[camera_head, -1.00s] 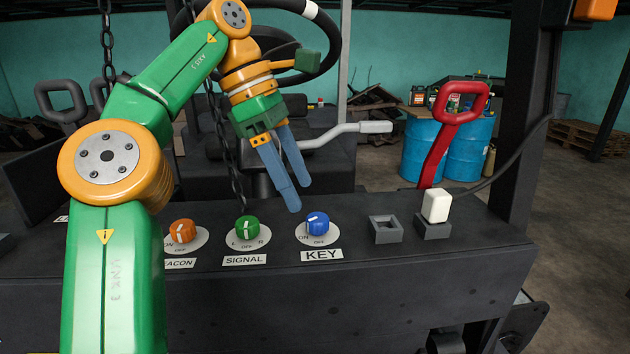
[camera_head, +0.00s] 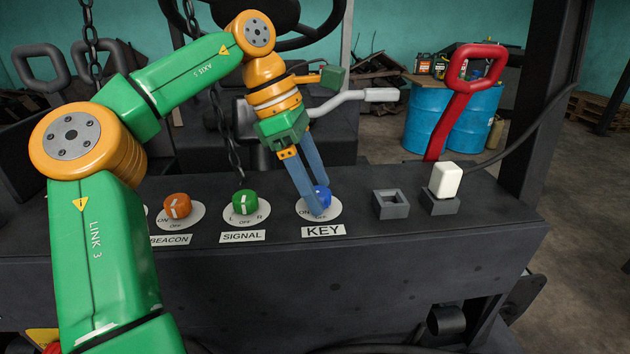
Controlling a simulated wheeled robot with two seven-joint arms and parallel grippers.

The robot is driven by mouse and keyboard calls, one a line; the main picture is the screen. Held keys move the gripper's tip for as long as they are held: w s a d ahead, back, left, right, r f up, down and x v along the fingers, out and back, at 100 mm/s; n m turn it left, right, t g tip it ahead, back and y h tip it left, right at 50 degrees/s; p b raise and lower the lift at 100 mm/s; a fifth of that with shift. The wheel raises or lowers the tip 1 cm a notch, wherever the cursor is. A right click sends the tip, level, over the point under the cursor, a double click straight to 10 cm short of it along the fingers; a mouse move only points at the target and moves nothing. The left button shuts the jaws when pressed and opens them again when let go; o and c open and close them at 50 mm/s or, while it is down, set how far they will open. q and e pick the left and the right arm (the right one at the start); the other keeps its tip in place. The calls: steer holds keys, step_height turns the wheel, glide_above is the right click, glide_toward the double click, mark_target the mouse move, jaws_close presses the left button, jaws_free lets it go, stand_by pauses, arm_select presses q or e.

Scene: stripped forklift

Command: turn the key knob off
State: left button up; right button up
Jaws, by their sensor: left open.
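The blue key knob (camera_head: 323,196) sits on a white round dial (camera_head: 333,212) on the dark panel, above a label reading KEY (camera_head: 323,231). ON shows at the dial's left and OFF at its lower part. My left gripper (camera_head: 320,203) is open, its two blue fingers pointing down at the knob, one in front of it and one over its far side. The fingers hide much of the knob, so I cannot tell where its pointer stands or whether the fingers touch it. My right gripper is not in view.
Left of the key knob are the green signal knob (camera_head: 245,202) and the orange beacon knob (camera_head: 177,206). To the right are an empty square socket (camera_head: 391,204), a white plug (camera_head: 446,181) in its socket, and a red handle (camera_head: 460,100). A grey lever (camera_head: 345,100) stands behind the gripper.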

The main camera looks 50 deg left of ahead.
arm_select(q)
steer(key=shift+s+d, duration=0.1)
steer(key=shift+s, duration=0.05)
steer(key=shift+s+d+r, duration=0.1)
steer(key=shift+c, duration=1.1)
jaws_close()
